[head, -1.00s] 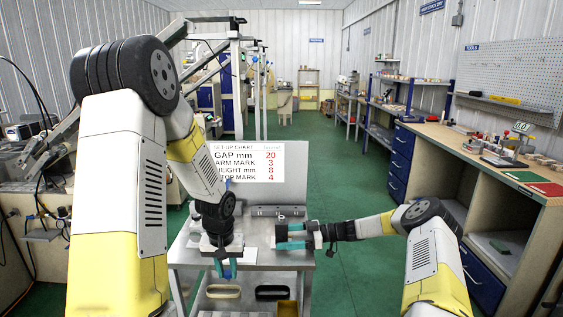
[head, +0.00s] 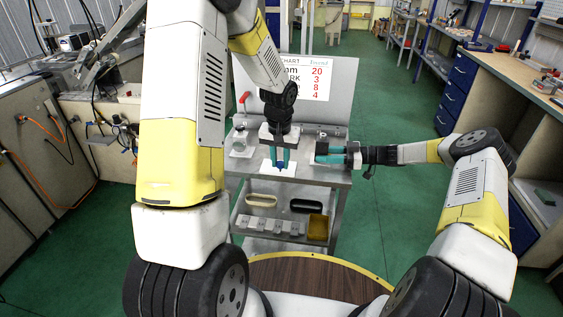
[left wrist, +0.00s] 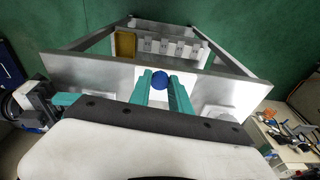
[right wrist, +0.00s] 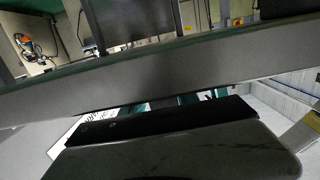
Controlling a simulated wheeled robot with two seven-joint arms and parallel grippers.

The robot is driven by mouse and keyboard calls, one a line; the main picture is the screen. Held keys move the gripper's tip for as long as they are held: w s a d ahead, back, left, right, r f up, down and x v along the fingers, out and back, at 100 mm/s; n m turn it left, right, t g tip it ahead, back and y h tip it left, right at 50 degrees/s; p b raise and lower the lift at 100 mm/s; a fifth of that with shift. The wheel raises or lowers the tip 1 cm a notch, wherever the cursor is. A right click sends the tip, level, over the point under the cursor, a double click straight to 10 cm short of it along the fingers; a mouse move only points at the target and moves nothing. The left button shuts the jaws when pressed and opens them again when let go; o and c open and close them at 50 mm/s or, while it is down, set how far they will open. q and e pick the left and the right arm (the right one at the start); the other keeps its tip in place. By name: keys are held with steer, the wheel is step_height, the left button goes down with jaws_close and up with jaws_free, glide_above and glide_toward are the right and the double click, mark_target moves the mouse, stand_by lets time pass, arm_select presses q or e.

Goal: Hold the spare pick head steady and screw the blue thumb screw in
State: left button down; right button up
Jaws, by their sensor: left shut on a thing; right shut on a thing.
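The blue thumb screw (left wrist: 160,80) shows as a round blue knob between the teal fingers of my left gripper (left wrist: 161,86) in the left wrist view. In the head view my left gripper (head: 280,159) points down over the table, shut on the screw (head: 280,165). My right gripper (head: 330,154) reaches in from the right, close beside the left one, its fingers pointing left. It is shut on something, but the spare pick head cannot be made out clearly. In the right wrist view a grey plate hides most of its fingers.
The grey table (head: 250,172) has an upright panel with a set-up chart (head: 308,77) behind. A clear jar (head: 240,138) and a red-handled tool (head: 244,97) stand at left. A lower shelf holds grey blocks (head: 272,226) and a yellow bin (head: 318,227).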

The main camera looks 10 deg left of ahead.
arm_select(q)
steer(key=w+d+r+m, duration=0.2)
steer(key=w+d+r, duration=0.9)
steer(key=r, duration=0.3)
steer(key=shift+w+d+r+h, duration=0.2)
steer(key=shift+w+d+h, duration=0.15)
steer(key=shift+d, duration=0.4)
steer(key=shift+f, duration=0.1)
steer(key=shift+f, duration=2.55)
steer(key=shift+f, duration=0.95)
